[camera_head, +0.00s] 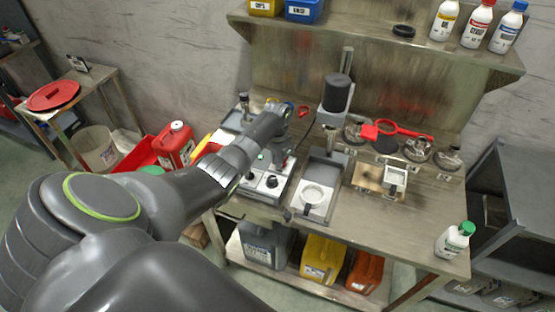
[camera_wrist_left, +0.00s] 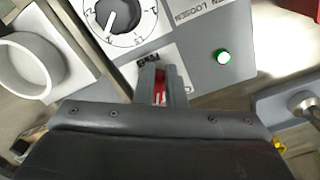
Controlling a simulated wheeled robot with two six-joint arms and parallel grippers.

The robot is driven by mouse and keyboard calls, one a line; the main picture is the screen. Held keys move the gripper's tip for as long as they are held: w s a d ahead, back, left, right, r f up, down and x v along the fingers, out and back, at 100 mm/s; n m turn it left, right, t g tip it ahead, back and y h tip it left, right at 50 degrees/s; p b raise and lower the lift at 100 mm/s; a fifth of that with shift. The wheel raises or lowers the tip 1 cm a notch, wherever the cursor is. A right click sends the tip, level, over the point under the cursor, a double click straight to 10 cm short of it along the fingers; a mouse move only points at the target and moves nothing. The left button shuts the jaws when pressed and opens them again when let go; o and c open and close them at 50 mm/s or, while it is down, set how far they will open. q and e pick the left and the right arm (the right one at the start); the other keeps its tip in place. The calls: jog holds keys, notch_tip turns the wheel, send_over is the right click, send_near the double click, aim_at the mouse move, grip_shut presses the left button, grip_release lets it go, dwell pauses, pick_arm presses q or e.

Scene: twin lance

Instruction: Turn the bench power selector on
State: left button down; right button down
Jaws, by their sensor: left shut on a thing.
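The grey bench control box (camera_head: 265,186) stands on the workbench, with a lit green lamp (camera_head: 262,157) and black knobs on its face. In the left wrist view the box shows a black-and-white dial (camera_wrist_left: 122,18), the green lamp (camera_wrist_left: 222,57) and a small label beside my fingers. My left gripper (camera_wrist_left: 161,88) is shut on a narrow red selector handle (camera_wrist_left: 160,92), which shows between its grey fingers. In the head view my left arm reaches over the box from the left, and the fingertips are largely hidden. My right gripper is in neither view.
A grey tray with a white ring (camera_head: 312,194) stands right of the box; the ring also shows in the wrist view (camera_wrist_left: 28,75). A black-topped stand (camera_head: 337,92) and a red-handled tool (camera_head: 398,130) are behind. The bench's right front is fairly clear, with a white bottle (camera_head: 454,241).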

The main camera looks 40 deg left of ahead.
pick_arm(q)
jog(key=shift+w+r, duration=0.1)
dwell(0.3)
jog(key=c, duration=1.5)
grip_release()
notch_tip(320, 180, up, 17)
jog(key=shift+r+b, duration=0.2)
jog(key=shift+b, duration=0.2)
